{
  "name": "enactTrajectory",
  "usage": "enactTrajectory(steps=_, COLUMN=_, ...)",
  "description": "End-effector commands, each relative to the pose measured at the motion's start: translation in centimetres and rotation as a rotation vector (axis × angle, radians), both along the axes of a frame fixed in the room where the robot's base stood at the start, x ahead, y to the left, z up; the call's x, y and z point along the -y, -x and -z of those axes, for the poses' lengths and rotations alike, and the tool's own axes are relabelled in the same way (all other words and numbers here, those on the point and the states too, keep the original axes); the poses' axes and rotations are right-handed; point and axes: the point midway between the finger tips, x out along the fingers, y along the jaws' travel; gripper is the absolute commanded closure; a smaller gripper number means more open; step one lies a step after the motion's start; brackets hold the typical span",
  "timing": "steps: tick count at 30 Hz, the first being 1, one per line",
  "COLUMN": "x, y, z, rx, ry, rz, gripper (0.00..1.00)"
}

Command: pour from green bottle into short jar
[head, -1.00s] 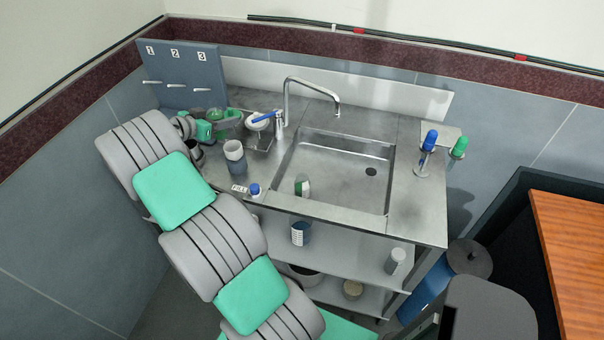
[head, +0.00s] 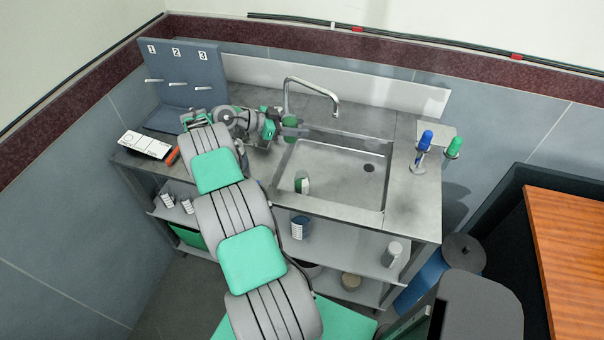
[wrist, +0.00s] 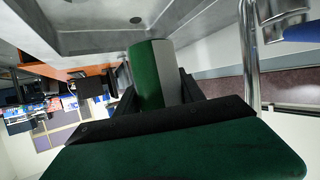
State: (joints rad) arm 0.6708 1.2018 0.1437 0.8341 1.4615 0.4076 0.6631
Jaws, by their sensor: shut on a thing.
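My gripper (head: 278,125) is over the back of the counter, at the left rim of the sink near the tap. It is shut on the green bottle (head: 290,121), which shows as a small green shape at the fingertips. In the wrist view the green bottle (wrist: 146,78) is a green cylinder with a grey-white band, between the dark fingers. The sink lies beyond it there. I cannot tell how far the bottle is tilted. I cannot pick out the short jar; my arm covers much of the left counter.
The sink (head: 325,178) holds a green and white item (head: 302,182). The tap (head: 310,90) arches close to my gripper. A stand with blue and green tops (head: 424,142) is at right. A numbered peg panel (head: 180,85) and a white card (head: 145,144) are at left.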

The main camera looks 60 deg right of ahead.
Motion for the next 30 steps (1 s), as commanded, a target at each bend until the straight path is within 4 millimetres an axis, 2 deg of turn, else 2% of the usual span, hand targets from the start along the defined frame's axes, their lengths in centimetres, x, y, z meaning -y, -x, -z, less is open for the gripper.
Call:
enactTrajectory(steps=10, x=0.1, y=-0.1, z=1.0, rx=0.032, ry=0.025, rz=-0.003, gripper=1.00)
enactTrajectory(steps=16, x=-0.3, y=0.1, z=0.9, rx=0.075, ry=0.056, rz=-0.002, gripper=1.00)
enactTrajectory(steps=21, x=-0.5, y=0.4, z=0.0, rx=0.152, ry=0.112, rz=-0.002, gripper=1.00)
enactTrajectory(steps=24, x=-0.7, y=0.7, z=1.4, rx=0.212, ry=0.155, rz=-0.002, gripper=1.00)
enactTrajectory(steps=30, x=-0.8, y=0.9, z=1.8, rx=0.288, ry=0.212, rz=-0.002, gripper=1.00)
